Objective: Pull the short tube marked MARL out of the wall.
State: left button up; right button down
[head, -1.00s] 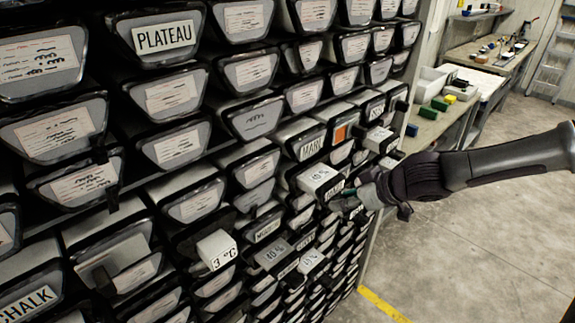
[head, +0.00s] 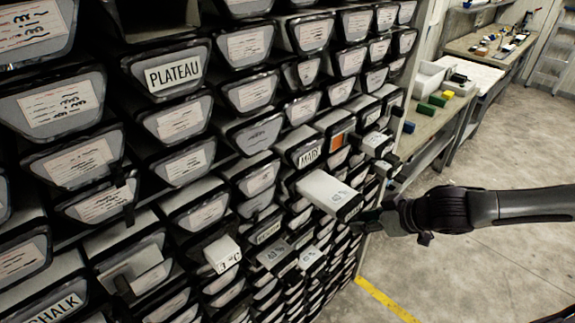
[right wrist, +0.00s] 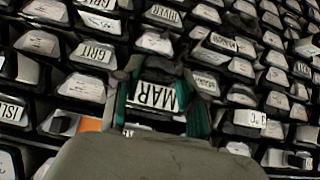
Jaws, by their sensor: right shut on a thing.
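A white-topped tube (head: 325,188) sticks well out of the wall of tubes, beyond those around it. My right gripper (head: 364,214) is at its outer end. In the right wrist view, the green-padded fingers of my right gripper (right wrist: 158,88) are on both sides of a tube end with a label (right wrist: 152,96) on which MAR can be read; any further letter is unclear. The gripper is shut on this tube. Its inner end is hidden in the wall. Another tube front with a label like MARLY (head: 309,156) sits just above it. My left gripper is not in view.
Other tubes stick out nearby: a white one (head: 222,253) at lower left, one (head: 376,143) at upper right and low ones (head: 272,255) beneath. A bench (head: 425,130) with coloured blocks stands behind. The floor on the right is clear.

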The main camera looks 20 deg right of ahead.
jog(key=shift+s+d+r, duration=0.1)
jog(key=shift+s+r, duration=0.05)
jog(key=shift+s, duration=0.05)
pick_arm(q)
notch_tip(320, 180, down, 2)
jog(key=b, duration=0.2)
jog(key=shift+b, duration=0.4)
pick_arm(e)
jog(key=s+d, duration=0.2)
jog(key=s, duration=0.5)
jog(key=shift+d, duration=0.35)
jog(key=c, duration=0.6)
grip_release()
